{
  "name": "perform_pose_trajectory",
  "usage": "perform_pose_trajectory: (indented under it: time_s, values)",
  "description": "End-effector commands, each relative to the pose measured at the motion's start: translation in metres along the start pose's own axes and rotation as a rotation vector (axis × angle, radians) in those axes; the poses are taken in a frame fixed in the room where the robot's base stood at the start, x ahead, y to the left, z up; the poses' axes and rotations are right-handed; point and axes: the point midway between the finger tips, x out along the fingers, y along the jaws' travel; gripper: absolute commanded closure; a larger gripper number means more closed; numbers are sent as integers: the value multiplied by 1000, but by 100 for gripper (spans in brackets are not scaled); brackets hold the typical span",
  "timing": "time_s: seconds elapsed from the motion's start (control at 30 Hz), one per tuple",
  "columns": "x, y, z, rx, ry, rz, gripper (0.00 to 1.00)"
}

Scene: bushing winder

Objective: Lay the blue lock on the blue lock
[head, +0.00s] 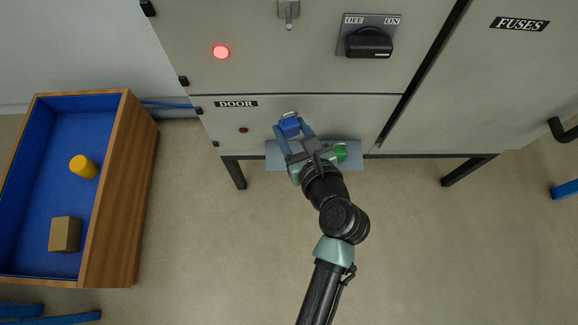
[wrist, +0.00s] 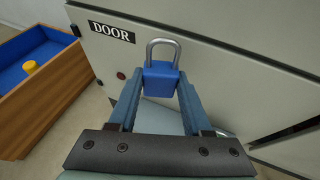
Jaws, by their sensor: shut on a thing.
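The blue lock (head: 289,124) is a padlock with a silver shackle. My gripper (wrist: 160,88) is shut on its body, one blue finger on each side. In the wrist view the blue lock (wrist: 161,80) is upright with the shackle pointing up, in front of the cabinet's DOOR panel. In the head view my gripper (head: 291,134) is just above the small grey-blue shelf. I see only this one blue lock; part of the shelf is hidden by my arm.
A grey-blue shelf (head: 273,160) juts from the cabinet's lower edge, with a green object (head: 341,152) at its right. A wooden box (head: 118,200) with blue lining at left holds a yellow cylinder (head: 83,167) and a brown block (head: 65,234). A black switch (head: 369,43) is above.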

Motion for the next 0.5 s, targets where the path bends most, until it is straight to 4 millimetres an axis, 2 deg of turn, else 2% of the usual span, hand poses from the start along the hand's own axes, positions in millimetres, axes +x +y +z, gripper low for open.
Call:
perform_pose_trajectory:
  time_s: [0.03,0.37,0.5]
  values:
    - [10,-1,-18,-5,0,8,100]
    - [23,-3,-38,-15,6,33,100]
    - [31,-3,-58,-13,8,34,100]
